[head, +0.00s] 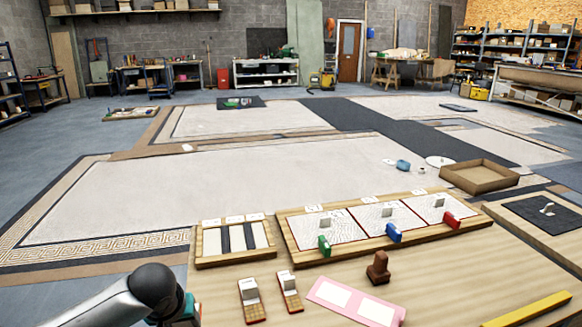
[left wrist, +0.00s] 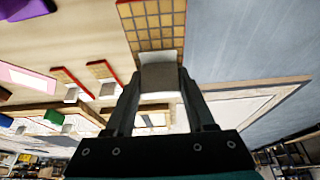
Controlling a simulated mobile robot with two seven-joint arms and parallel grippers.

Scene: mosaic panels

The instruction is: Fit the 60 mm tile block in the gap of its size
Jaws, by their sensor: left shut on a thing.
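My left gripper (left wrist: 158,85) is shut on the grey-white grip of a tile block (left wrist: 155,25) with a tan grid face and red edges. In the head view the left gripper (head: 180,312) is at the bottom edge, partly hidden by my arm, and its block is not visible there. Two narrower tile blocks, left (head: 250,302) and right (head: 289,291), lie on the table. The wooden gap panel (head: 235,262) stands behind them, with pale areas, two dark strips and small labels along its back. I cannot read the labels. My right gripper is not in view.
A long panel with three white fields (head: 345,252) and green, blue and red clips lies to the right. A brown stamp (head: 378,268), a pink sheet (head: 355,303) and a yellow bar (head: 530,310) are on the table (head: 450,285). Bare wood surrounds them.

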